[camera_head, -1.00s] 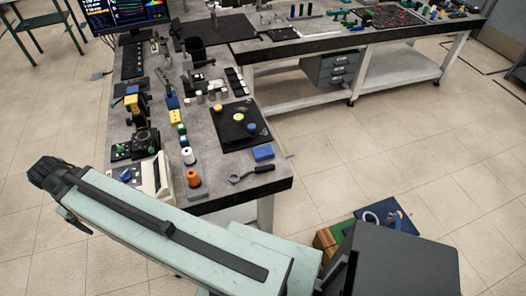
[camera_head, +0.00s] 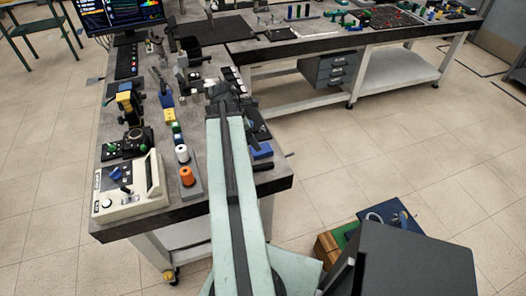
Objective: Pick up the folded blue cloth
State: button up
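A monitor (camera_head: 118,14) stands at the back left. Open floor lies right of the bench.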

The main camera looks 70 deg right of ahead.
jog(key=b+x, duration=0.6)
jog(key=x, duration=0.1)
jog(key=shift+s+f, duration=0.15)
jog(key=shift+f, duration=0.15)
jog(key=shift+r, duration=0.2)
jog(key=c, duration=1.4)
